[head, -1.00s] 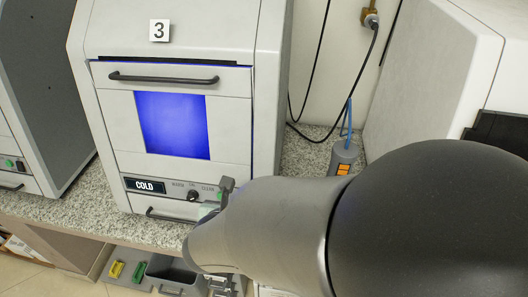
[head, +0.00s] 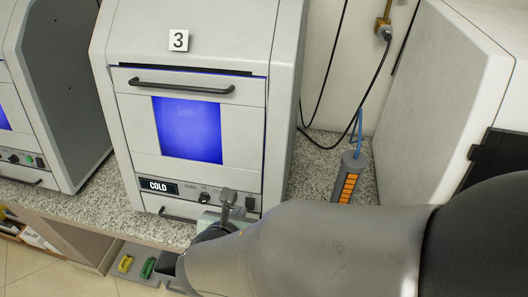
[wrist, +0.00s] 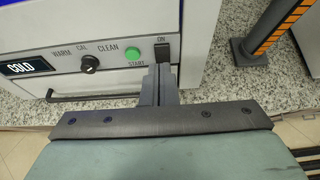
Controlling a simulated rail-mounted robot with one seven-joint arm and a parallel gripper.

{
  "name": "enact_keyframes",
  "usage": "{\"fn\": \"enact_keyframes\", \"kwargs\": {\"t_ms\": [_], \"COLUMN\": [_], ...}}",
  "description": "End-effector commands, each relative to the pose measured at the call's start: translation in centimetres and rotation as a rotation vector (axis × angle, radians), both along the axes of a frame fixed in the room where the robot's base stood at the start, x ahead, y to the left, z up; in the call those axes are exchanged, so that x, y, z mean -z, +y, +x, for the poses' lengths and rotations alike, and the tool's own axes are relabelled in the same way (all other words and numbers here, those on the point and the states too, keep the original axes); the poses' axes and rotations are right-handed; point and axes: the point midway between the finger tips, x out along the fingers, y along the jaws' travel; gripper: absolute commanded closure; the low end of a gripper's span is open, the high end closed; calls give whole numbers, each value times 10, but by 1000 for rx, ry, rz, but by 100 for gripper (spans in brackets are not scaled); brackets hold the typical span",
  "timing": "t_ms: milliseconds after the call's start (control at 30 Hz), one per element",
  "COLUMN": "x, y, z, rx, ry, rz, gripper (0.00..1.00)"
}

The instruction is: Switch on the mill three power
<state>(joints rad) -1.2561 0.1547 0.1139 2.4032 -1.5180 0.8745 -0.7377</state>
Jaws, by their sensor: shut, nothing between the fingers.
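Mill three (head: 140,120) is the pale grey cabinet with the "3" label, a blue-lit window and a "COLD" display. Its black switch (wrist: 163,48), with "ON" printed above it, is at the right end of the control panel. The switch also shows as a small dark spot in the head view (head: 250,204). My gripper (wrist: 157,72) is shut and empty. Its fingertips (head: 229,195) are in front of the panel, just below and slightly left of the switch in the wrist view. I cannot tell whether they touch it.
A green START button (wrist: 134,53) and a black knob (wrist: 90,63) are left of the switch. A dark handle (wrist: 95,96) runs below the panel. A grey cylinder with orange bars (head: 348,180) stands to the right. Another mill (head: 60,95) stands at left.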

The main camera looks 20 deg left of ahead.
Motion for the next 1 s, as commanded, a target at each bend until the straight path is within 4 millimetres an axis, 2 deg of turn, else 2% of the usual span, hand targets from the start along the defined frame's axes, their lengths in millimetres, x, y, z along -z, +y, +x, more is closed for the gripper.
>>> {"fn": "enact_keyframes", "kwargs": {"t_ms": [33,200,400,1000], "x": [-13,-42,-61,-66], "y": [-1,-5,-9,-10], "z": [-8,-29,-44,-48], "rx": [-1,-1,-1,2], "ry": [-1,-2,-1,0], "rz": [8,6,3,1], "gripper": [100,100,100,100]}}
